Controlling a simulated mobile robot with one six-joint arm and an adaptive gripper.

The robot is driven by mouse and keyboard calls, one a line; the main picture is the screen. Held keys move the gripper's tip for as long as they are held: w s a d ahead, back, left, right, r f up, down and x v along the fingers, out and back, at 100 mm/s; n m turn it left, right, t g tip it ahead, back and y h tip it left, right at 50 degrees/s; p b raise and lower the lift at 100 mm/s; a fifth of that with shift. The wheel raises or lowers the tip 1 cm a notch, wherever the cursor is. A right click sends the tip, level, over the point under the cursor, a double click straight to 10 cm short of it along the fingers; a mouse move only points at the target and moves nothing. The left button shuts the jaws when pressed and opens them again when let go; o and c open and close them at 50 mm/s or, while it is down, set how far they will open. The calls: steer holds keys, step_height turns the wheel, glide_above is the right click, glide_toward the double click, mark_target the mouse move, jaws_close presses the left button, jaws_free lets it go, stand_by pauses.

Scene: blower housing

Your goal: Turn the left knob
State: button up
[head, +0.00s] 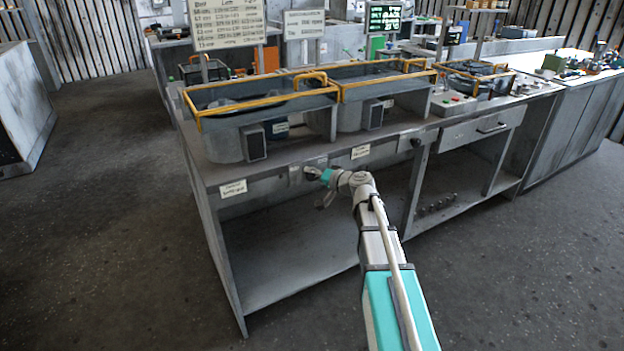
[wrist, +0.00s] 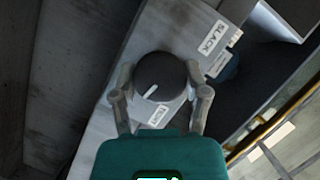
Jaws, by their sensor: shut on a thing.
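The left knob (wrist: 160,77) is round and dark, with a white pointer line, on the grey front panel of the bench (head: 225,175). In the wrist view the line slants down and to the left. My gripper (wrist: 160,90) has one finger on each side of the knob and is shut on it. In the head view my gripper (head: 315,176) is at the bench's front panel and largely hides the knob. Another dark knob (head: 416,142) is farther right on the same panel.
White labels (head: 233,188) mark the panel, one reading "BLACK" (wrist: 213,39) in the wrist view. Blower housings with yellow-railed grey trays (head: 262,100) stand on the bench above. A drawer (head: 480,130) is to the right. The floor in front is clear.

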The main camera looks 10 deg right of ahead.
steer(key=shift+m+y+b, duration=0.3)
steer(key=shift+m, duration=0.3)
steer(key=o, duration=1.2)
steer(key=shift+c, duration=0.2)
